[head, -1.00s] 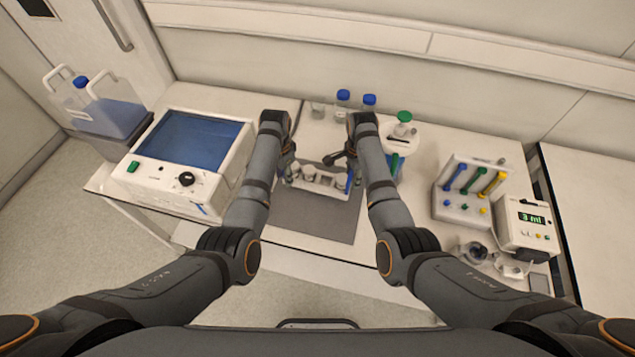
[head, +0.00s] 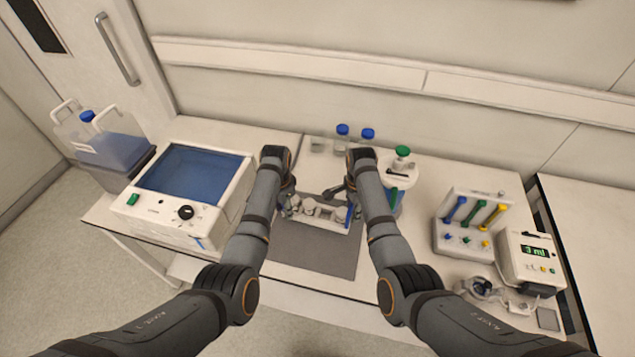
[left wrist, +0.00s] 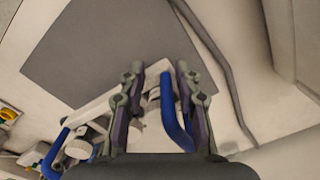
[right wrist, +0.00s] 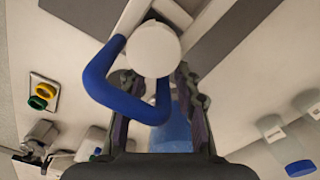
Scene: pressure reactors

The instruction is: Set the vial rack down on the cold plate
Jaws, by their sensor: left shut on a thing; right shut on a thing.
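The vial rack (head: 325,220) is white with blue end handles and holds several white-capped vials. It shows at the back part of a grey mat; I cannot tell whether it touches it. My left gripper (head: 288,197) is shut on the rack's left handle, a blue loop (left wrist: 171,112) in the left wrist view. My right gripper (head: 350,198) is shut at the other end, where a blue handle (right wrist: 97,82) shows in the right wrist view. The likely cold plate is the white unit (head: 150,212) with a recessed blue top, left of the rack. My arms partly hide the rack.
The grey mat (head: 315,250) is bare in front of the rack. Blue-capped bottles (head: 343,131) stand behind. A green-capped vessel (head: 402,158) is close to my right arm. A valve block (head: 470,235) and a display unit (head: 530,265) stand right. A jug (head: 110,150) is far left.

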